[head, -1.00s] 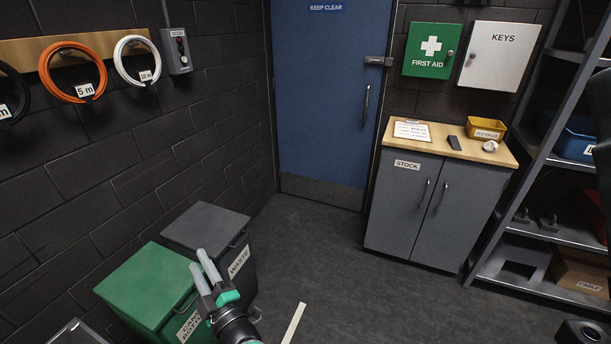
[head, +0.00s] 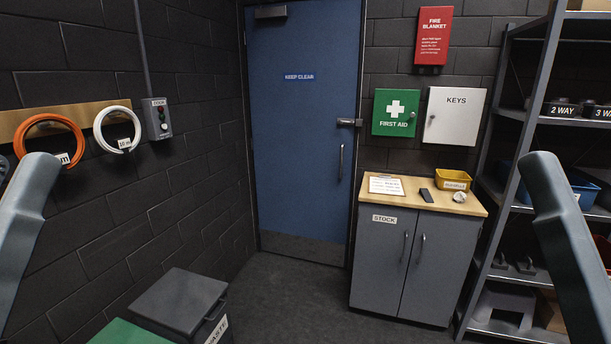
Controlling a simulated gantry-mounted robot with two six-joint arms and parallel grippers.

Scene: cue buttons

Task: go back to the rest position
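Neither of my grippers shows in the head view. Only a grey link of my own arm stands at each side edge, one on the left and one on the right, both rising up into the picture. Whether the grippers are open or hold anything is hidden. The blue door (head: 300,150) marked KEEP CLEAR is shut.
The grey STOCK cabinet (head: 404,262) carries a clipboard (head: 386,185), a yellow bin (head: 453,180) and small items. A shelf rack (head: 507,150) stands right. A waste bin (head: 180,300) and green bin (head: 125,333) stand low left. The floor before the door is clear.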

